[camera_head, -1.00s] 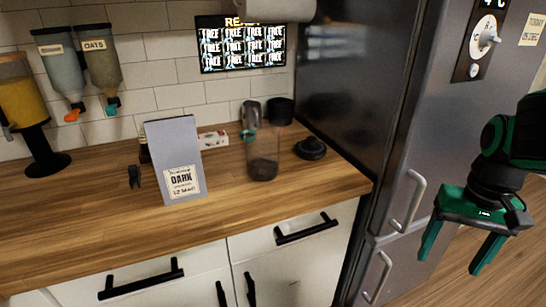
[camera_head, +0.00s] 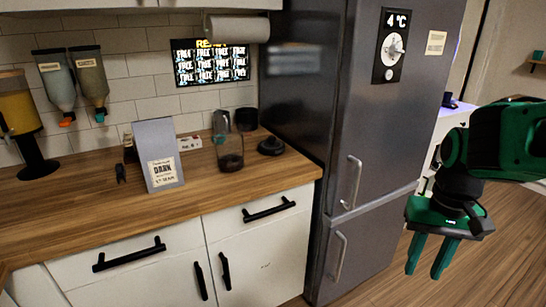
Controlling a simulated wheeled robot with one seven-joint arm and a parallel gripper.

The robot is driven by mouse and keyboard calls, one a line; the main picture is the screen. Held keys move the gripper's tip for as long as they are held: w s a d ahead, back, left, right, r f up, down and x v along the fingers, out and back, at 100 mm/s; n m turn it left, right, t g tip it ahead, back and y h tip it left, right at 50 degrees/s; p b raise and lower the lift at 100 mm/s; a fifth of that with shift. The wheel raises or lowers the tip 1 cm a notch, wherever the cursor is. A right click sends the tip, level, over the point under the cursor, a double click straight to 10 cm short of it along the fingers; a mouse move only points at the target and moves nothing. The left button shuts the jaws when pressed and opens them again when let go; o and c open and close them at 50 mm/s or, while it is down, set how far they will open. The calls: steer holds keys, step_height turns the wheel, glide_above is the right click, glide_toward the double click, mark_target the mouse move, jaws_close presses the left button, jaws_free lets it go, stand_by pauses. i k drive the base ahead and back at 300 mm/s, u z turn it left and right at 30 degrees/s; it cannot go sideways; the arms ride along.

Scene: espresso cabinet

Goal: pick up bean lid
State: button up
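A round black lid with a knob (camera_head: 271,146) lies on the wooden counter near its right end, close to the fridge; I take it for the bean lid. A clear glass container (camera_head: 230,152) with dark contents at its bottom stands just left of it, with no lid on top. My gripper (camera_head: 423,268) hangs at the right, in front of the fridge and well away from the lid. Its two green fingers point down, apart, with nothing between them.
A grey bag marked DARK (camera_head: 158,155) stands on the counter (camera_head: 100,215) left of the glass container. A dark cylindrical container (camera_head: 246,119) is behind the lid. The tall fridge (camera_head: 385,120) borders the counter's right end. Drawers with black handles (camera_head: 268,209) are below.

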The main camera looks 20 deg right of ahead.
mark_target(279, 148)
steer(key=u, duration=0.35)
steer(key=i, duration=1.45)
steer(key=z, duration=0.3)
